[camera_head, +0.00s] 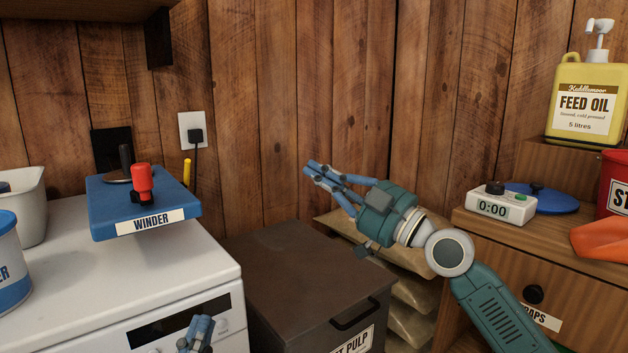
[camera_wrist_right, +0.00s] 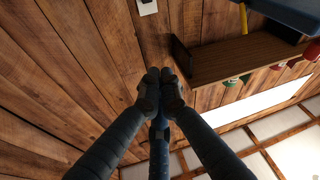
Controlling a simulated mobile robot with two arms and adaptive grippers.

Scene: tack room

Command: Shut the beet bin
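The beet bin (camera_head: 290,300) is a dark brown box between the white machine and the wooden drawers in the head view. Its label is cut off at the bottom and reads "T PULP". Its top (camera_head: 300,258) looks flat and level, with no gap visible, and a dark handle (camera_head: 355,314) is on the front. My right gripper (camera_head: 311,169) is above the bin, apart from it, pointing left. In the right wrist view (camera_wrist_right: 161,88) its fingertips meet with nothing between them. My left gripper (camera_head: 202,326) shows only partly at the bottom edge, in front of the white machine.
The white machine (camera_head: 110,275) at left carries a blue winder (camera_head: 150,205) with a red knob. The wooden drawer unit (camera_head: 560,285) at right holds a timer (camera_head: 500,205), a blue lid (camera_head: 545,197) and a feed oil jug (camera_head: 588,103).

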